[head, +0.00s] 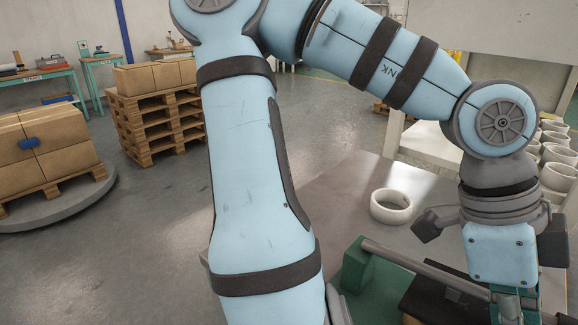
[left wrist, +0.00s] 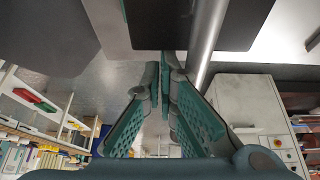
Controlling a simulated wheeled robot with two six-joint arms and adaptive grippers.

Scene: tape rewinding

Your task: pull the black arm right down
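In the head view my left arm reaches across to the lower right, and its wrist points down over a green machine (head: 358,268) with a grey metal shaft (head: 405,262). A dark bar, which looks like the black arm (head: 452,285), lies beside the shaft, partly hidden by my wrist. My left gripper (head: 512,303) is cut off by the frame's bottom. In the left wrist view my left gripper (left wrist: 162,88) has its green fingers drawn together, nothing visible between them. A black block (left wrist: 190,22) and a metal rod (left wrist: 206,40) are just beyond its tips. My right gripper is out of view.
A white tape roll (head: 391,206) lies on the grey table (head: 345,190), left of my wrist. Several more rolls (head: 558,152) stand at the right edge. Pallets with cardboard boxes (head: 155,77) are far left. The table around the single roll is clear.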

